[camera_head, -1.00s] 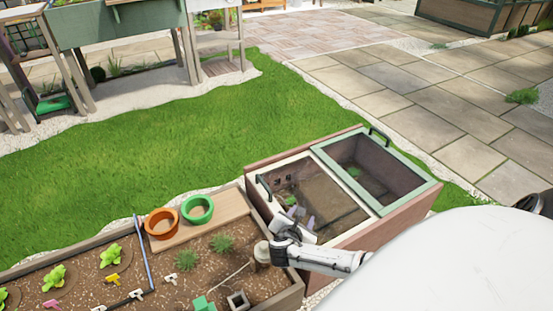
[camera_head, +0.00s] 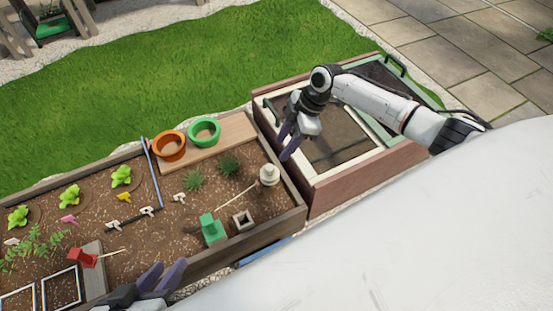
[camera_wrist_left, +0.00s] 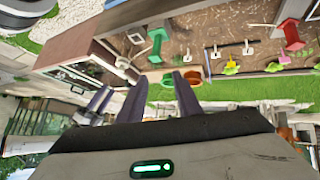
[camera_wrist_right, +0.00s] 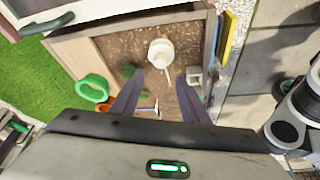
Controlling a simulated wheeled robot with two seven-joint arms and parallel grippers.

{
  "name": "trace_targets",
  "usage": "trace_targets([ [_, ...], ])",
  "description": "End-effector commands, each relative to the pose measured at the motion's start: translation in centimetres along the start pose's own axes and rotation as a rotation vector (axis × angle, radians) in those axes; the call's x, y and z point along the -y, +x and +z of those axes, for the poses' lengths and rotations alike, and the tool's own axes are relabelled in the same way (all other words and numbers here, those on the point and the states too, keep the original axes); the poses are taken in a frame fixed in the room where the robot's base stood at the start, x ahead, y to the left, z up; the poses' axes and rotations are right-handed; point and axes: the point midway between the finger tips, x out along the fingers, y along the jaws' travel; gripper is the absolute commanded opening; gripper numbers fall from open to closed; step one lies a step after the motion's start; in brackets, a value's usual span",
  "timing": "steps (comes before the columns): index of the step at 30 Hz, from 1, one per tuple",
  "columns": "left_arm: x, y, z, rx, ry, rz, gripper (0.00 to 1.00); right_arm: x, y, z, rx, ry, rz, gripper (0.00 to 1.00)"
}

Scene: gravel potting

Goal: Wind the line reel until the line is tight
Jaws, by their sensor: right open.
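A round cream knob-topped piece (camera_head: 269,175), which looks like the line reel, stands in the soil near the right end of the planter. A thin pale line or rod (camera_head: 237,196) runs from it toward a green block (camera_head: 212,228). Slack or tightness is not clear. The cream piece also shows in the right wrist view (camera_wrist_right: 160,52), beyond the fingertips. My right gripper (camera_head: 289,146) is open and empty, raised above the cold frame's left edge, apart from the cream piece. My left gripper (camera_head: 164,268) is open and empty at the planter's front edge.
A glass-topped cold frame (camera_head: 345,150) stands right of the planter. Orange (camera_head: 169,146) and green (camera_head: 204,132) pots sit on a board. A small square pot (camera_head: 243,220), a red block (camera_head: 82,257) and several seedlings stand in the soil.

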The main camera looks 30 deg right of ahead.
Motion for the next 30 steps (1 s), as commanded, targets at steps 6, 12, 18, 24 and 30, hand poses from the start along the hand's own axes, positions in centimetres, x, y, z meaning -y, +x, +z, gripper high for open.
trace_targets([
  [6, -0.4, 0.7, 0.2, -0.028, -0.014, 0.026, 0.31, 0.1, 3.5, 0.2, -0.003, 0.003, -0.003, 0.41],
  [12, -1.6, 0.0, -1.4, -0.106, -0.032, 0.074, 0.31, 0.1, 7.3, 0.2, -0.001, 0.003, -0.002, 0.41],
  [18, -2.5, -0.6, -2.4, -0.157, -0.049, 0.108, 0.31, 0.1, 9.6, 0.2, 0.000, 0.003, -0.002, 0.41],
  [24, -3.0, -1.2, -3.2, -0.181, -0.052, 0.122, 0.31, 0.1, 10.1, 0.1, 0.000, 0.002, -0.001, 0.41],
  [30, -3.0, -1.3, -3.2, -0.180, -0.052, 0.122, 0.31, 0.1, 10.1, 0.1, 0.000, 0.002, -0.001, 0.39],
])
